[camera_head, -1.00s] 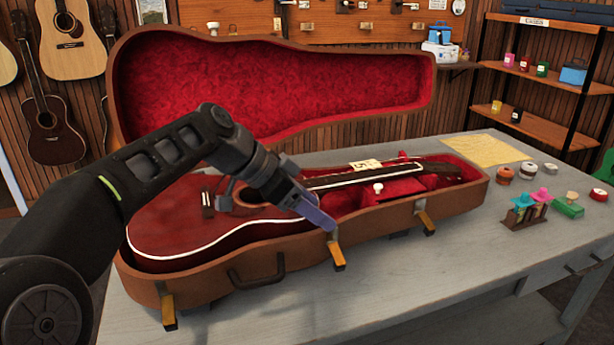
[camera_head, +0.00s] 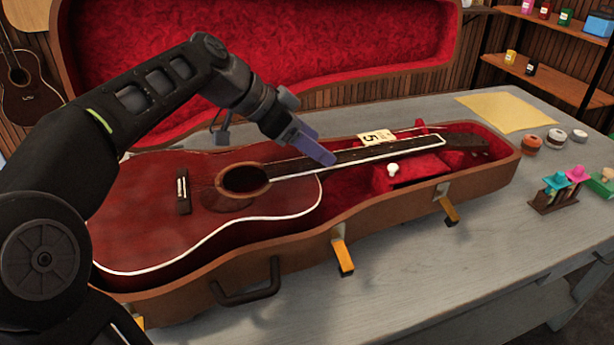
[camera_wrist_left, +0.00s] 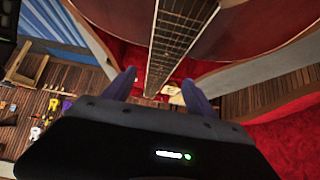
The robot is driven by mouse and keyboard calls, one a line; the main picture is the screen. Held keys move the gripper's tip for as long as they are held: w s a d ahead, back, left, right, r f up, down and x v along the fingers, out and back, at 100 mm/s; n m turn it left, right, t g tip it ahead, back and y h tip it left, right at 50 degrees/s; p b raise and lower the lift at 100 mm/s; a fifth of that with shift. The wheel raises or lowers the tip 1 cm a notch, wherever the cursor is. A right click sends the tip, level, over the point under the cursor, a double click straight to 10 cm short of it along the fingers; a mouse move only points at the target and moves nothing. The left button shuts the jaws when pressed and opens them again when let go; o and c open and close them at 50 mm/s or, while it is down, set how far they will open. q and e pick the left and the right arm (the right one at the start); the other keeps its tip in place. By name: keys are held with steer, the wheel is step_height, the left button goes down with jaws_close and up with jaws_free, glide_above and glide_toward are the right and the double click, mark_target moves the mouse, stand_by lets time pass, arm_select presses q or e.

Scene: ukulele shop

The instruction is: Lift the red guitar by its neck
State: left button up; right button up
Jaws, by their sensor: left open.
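The red guitar (camera_head: 225,205) lies face up in an open brown case (camera_head: 290,255) with red lining, on a grey table. Its dark neck (camera_head: 350,157) points right, with a pale tag (camera_head: 376,138) beside it. My left gripper (camera_head: 322,155) is over the neck near where it meets the body. In the left wrist view, the open fingers (camera_wrist_left: 158,85) stand apart on either side of the neck (camera_wrist_left: 180,40), with nothing held. Whether they touch the neck or hover above it is unclear. My right gripper is out of view.
The raised case lid (camera_head: 270,50) stands behind the guitar. A small rack with coloured hat-shaped tops (camera_head: 556,190), round tins (camera_head: 556,138) and a yellow sheet (camera_head: 507,111) are on the table at right. The table's front right is clear.

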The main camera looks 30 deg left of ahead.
arm_select(q)
steer(key=shift+w+d+f, duration=0.35)
steer(key=shift+f, duration=0.15)
steer(key=shift+x, duration=2.65)
jaws_close()
steer(key=shift+r, duration=0.15)
